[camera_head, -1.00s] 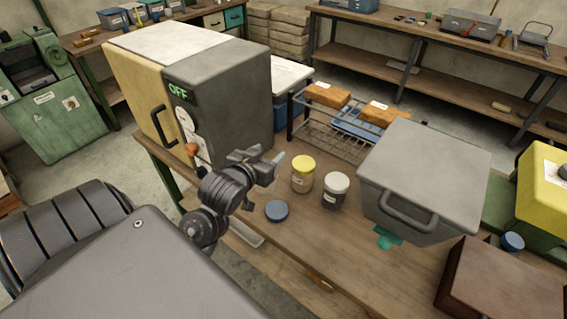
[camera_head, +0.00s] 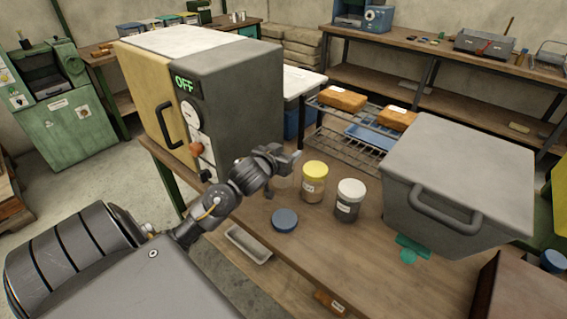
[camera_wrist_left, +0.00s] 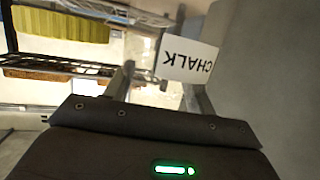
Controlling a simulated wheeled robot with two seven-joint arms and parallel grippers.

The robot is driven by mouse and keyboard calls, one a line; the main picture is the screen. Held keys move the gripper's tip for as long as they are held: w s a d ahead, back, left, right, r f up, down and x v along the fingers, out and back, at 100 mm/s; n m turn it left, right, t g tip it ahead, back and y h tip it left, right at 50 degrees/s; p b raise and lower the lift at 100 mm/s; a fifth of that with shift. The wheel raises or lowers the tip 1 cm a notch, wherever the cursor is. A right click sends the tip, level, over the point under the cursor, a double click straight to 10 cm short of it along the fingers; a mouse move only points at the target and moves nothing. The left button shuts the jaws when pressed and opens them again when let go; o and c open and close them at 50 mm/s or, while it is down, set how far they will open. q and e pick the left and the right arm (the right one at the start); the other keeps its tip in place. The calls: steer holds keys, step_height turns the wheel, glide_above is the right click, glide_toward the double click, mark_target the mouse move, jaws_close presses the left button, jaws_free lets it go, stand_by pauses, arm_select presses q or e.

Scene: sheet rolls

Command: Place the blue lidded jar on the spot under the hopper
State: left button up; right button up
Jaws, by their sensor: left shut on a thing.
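A round blue lid (camera_head: 284,219) lies low on the bench; I cannot tell whether a jar is under it. My left gripper (camera_head: 289,160) is just left of the yellow-lidded jar (camera_head: 313,184). It is shut on a pale, see-through thing (camera_head: 282,180), mostly hidden in the head view. In the left wrist view a white label reading CHALK (camera_wrist_left: 188,60) shows upside down between the fingers. The grey hopper-like bin (camera_head: 455,170) with a handle stands at the right. A green spot (camera_head: 408,256) shows at its lower front edge. My right gripper is not in view.
A white-lidded dark jar (camera_head: 348,202) stands right of the yellow-lidded one. A big cabinet marked OFF (camera_head: 235,105) stands at the left. A wire rack (camera_head: 340,142) with orange blocks is behind. Bare bench (camera_head: 350,250) lies in front of the jars.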

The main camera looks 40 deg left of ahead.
arm_select(q)
steer(key=shift+w+a+f, duration=0.15)
steer(key=shift+w+f, duration=0.05)
steer(key=shift+f, duration=0.1)
steer(key=shift+w+f+b, duration=0.1)
steer(key=shift+f+b, duration=0.2)
steer(key=shift+f, duration=1.25)
steer(key=shift+f, duration=0.15)
steer(key=o, duration=1.2)
steer(key=v, duration=1.2)
